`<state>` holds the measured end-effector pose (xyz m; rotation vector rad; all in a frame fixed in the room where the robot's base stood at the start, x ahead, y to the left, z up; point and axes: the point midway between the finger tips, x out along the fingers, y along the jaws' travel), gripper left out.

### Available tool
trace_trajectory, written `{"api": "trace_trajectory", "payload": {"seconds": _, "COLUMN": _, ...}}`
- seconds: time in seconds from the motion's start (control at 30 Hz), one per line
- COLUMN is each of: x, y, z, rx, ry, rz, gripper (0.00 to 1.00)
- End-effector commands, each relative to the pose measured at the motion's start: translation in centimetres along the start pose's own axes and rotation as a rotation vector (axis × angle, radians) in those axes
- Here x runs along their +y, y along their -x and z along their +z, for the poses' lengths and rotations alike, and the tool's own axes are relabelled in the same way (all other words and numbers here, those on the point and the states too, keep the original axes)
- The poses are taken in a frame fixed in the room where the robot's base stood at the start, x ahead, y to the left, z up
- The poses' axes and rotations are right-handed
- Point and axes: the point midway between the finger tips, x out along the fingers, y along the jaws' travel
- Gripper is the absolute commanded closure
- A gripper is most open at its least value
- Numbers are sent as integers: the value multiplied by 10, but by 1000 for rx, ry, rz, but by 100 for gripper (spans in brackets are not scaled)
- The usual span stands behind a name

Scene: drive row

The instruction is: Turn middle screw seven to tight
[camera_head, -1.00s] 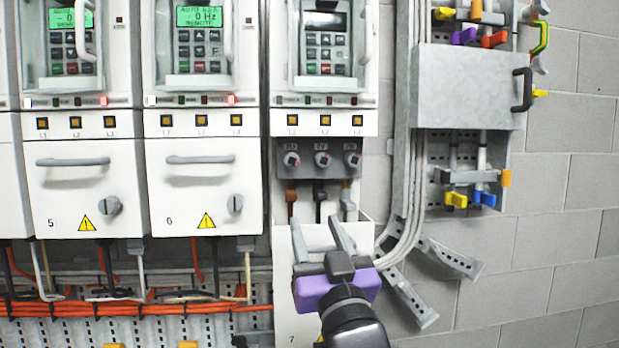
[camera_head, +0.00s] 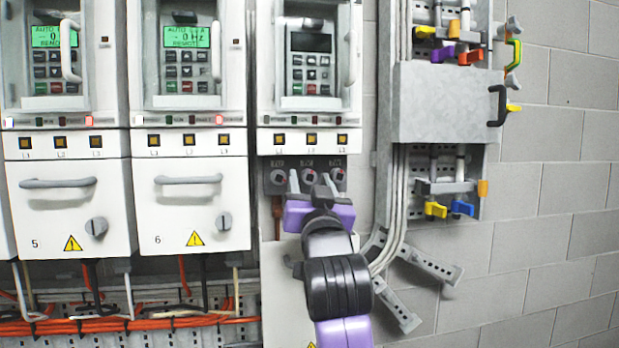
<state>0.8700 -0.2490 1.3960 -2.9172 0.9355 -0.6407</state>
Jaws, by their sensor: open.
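Drive seven's terminal block (camera_head: 267,164) is a dark grey strip with three round screws in a row, in the head view. The middle screw (camera_head: 308,175) shows between my fingertips. The left screw (camera_head: 277,177) and right screw (camera_head: 338,174) stand clear on either side. My purple and grey gripper (camera_head: 309,178) is open, one finger on each side of the middle screw. I cannot tell whether the fingers touch it. The screw's slot angle is too small to read. My gripper and arm hide the cables and much of the panel below the block.
Drive six (camera_head: 190,200) and drive five (camera_head: 70,205) stand to the left with handles and knobs. A grey box with a black handle (camera_head: 440,105) and grey conduits (camera_head: 398,215) are to the right. Angled metal brackets (camera_head: 400,305) stick out low, right of my arm.

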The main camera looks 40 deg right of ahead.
Motion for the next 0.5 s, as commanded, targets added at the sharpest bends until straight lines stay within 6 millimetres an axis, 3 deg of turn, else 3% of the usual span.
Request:
{"api": "trace_trajectory", "payload": {"seconds": 0.33, "x": 0, "y": -5, "z": 0, "rx": 2, "ry": 0, "rz": 0, "gripper": 51}}
{"api": "trace_trajectory", "payload": {"seconds": 0.5, "x": 0, "y": -5, "z": 0, "rx": 2, "ry": 0, "rz": 0, "gripper": 85}}
